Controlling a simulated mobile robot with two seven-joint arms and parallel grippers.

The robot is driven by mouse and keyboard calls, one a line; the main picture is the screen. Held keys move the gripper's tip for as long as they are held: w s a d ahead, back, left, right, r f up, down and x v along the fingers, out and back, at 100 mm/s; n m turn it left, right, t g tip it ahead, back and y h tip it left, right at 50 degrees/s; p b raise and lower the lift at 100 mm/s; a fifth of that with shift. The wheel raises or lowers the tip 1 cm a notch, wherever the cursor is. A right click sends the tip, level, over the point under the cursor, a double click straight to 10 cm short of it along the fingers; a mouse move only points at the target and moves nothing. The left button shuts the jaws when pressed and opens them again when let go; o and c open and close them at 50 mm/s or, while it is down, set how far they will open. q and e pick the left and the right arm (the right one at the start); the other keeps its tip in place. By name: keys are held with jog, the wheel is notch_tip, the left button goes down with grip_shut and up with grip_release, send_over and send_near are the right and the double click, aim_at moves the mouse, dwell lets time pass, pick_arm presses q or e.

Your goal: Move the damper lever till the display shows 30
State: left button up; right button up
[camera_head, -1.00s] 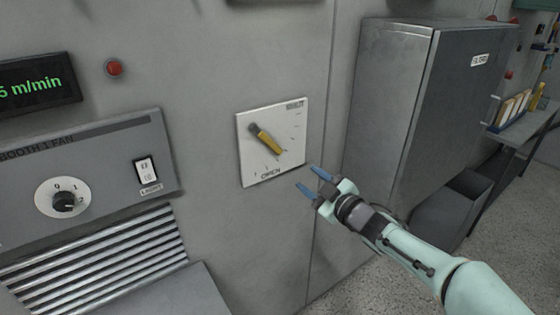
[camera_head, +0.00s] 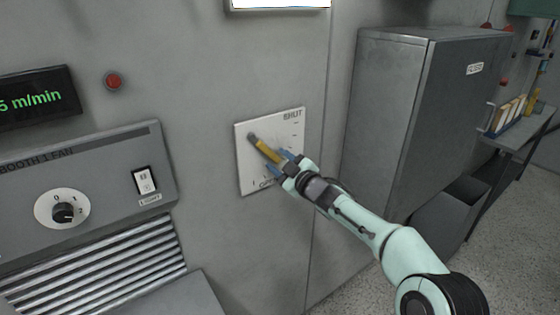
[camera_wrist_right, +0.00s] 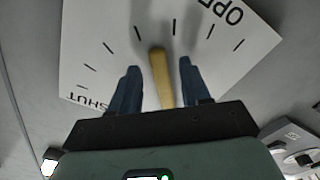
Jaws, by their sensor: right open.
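The damper lever (camera_head: 267,151) is a yellow handle on a grey pivot, on a white plate (camera_head: 246,180) marked SHUT at the top and OPEN at the bottom. It points down and right, between the two marks. My right gripper (camera_head: 287,160) is at the lever's free end. In the right wrist view the yellow lever (camera_wrist_right: 161,78) stands between the two blue fingers (camera_wrist_right: 158,85), with a gap on each side. The gripper is open. The display (camera_head: 36,101) shows green text ending in "5 m/min"; its left part is cut off. My left gripper is not in view.
Left of the plate is a fan panel (camera_head: 110,165) with a black knob (camera_head: 64,212) and a light switch (camera_head: 145,180). A grey cabinet (camera_head: 395,110) stands to the right, near my right arm.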

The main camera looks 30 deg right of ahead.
grip_shut()
jog(key=shift+a+f+m, duration=0.45)
jog(key=shift+a+m, duration=0.2)
jog(key=shift+m, duration=0.15)
grip_release()
jog(key=s+d+b, duration=0.1)
jog(key=s, duration=1.2)
jog(key=shift+s+b, duration=0.2)
jog(key=shift+b, duration=0.1)
jog(key=shift+d, duration=0.1)
